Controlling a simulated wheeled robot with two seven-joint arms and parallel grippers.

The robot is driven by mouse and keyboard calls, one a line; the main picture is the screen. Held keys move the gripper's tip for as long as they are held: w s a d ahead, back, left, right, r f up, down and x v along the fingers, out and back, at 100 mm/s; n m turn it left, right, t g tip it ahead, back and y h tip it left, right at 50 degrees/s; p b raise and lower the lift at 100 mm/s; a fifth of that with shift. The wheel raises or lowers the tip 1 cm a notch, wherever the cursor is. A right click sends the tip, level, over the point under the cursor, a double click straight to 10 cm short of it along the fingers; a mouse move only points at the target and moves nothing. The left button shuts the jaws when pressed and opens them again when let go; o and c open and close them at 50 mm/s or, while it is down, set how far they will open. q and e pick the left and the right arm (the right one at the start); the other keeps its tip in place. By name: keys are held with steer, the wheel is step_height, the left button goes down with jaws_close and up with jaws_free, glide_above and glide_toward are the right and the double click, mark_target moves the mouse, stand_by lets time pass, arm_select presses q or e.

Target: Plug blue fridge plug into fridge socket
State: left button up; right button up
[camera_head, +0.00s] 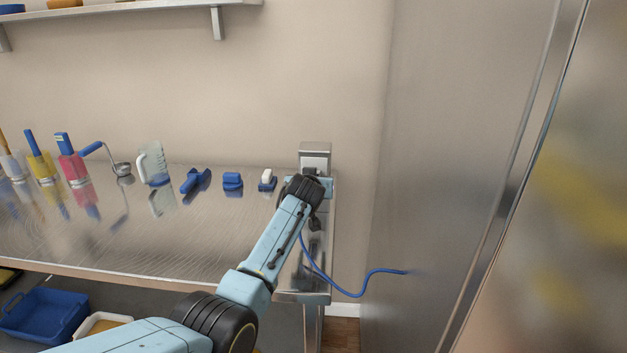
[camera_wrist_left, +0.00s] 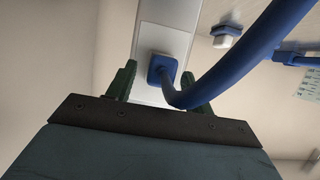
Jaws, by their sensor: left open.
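The socket (camera_head: 315,150) is a grey and white box on the wall at the back right end of the metal table; its pale plate (camera_wrist_left: 165,40) fills the upper middle of the left wrist view. The blue fridge plug (camera_wrist_left: 161,67) sits against this plate, apparently seated in it; its prongs are hidden. My left gripper (camera_wrist_left: 157,82) is open, with one dark green finger on each side of the plug and no clear contact. The blue cable (camera_wrist_left: 240,60) bends out past the right finger. In the head view my arm hides the plug. My right gripper is not in view.
The fridge (camera_head: 450,150) stands at right, with the cable (camera_head: 350,287) running to it. On the table (camera_head: 120,235) are a white-and-blue block (camera_head: 267,177), a blue block (camera_head: 232,179), a blue tool (camera_head: 195,181) and a jug (camera_head: 154,164). A shelf (camera_head: 130,7) hangs above.

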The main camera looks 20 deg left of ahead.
arm_select(q)
steer(key=shift+s, duration=0.1)
steer(key=p+v, duration=0.2)
steer(key=v, duration=1.1)
steer(key=shift+s+d, duration=0.1)
